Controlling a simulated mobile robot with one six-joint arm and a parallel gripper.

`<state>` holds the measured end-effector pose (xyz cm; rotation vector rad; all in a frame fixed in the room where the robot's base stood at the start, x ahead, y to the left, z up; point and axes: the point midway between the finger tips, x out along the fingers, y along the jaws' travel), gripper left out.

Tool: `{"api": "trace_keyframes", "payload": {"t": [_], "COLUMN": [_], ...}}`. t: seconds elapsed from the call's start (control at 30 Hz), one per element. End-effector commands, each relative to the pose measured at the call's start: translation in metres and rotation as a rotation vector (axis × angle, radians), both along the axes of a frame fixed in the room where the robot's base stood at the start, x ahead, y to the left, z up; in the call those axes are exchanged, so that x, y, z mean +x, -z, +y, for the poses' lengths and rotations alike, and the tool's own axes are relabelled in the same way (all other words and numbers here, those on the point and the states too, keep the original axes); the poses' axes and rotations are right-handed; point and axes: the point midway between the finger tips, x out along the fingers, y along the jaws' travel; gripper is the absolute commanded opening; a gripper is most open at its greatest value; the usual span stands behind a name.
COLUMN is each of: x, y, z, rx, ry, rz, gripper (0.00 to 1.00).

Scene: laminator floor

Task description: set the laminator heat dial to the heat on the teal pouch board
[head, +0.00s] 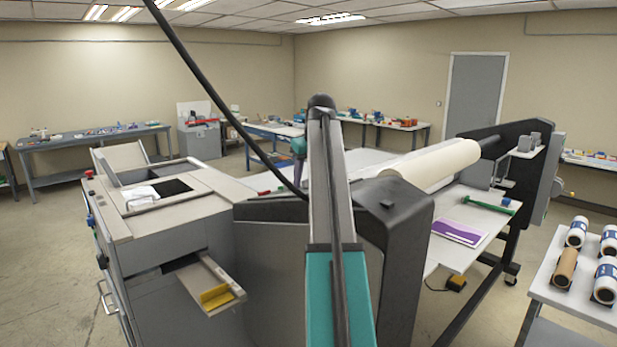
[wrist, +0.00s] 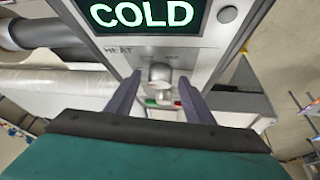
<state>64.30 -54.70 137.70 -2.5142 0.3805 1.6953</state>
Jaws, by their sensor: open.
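The laminator heat dial (wrist: 160,73) is a small silver knob in the wrist view, below the word HEAT on a grey panel. My gripper (wrist: 160,80) is open, with one dark finger to each side of the dial. I cannot tell whether either finger touches it. In the head view my arm hides the panel. I cannot make out a teal pouch board in either view.
The laminator's pale roll (head: 437,165) and a side shelf with a purple sheet (head: 458,232) are right of my arm. A grey cabinet (head: 205,230) with an open drawer is at left. A cart (head: 565,285) with several rolls stands at far right. Floor at far left is clear.

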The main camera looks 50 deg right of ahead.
Motion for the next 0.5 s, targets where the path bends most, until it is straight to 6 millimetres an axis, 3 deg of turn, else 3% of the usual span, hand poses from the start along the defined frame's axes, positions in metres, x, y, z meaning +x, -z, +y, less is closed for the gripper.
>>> {"api": "trace_keyframes", "payload": {"t": [0.07, 0.3, 0.5], "x": [-0.0002, -0.0006, -0.0010], "y": [-0.0002, -0.0004, -0.0004], "z": [-0.0001, -0.0003, -0.0015], "rx": [0.000, 0.000, -0.003], "ry": [0.000, 0.001, 0.007], "rz": [0.000, 0.000, 0.000], "gripper": [0.48, 0.09, 0.07]}}
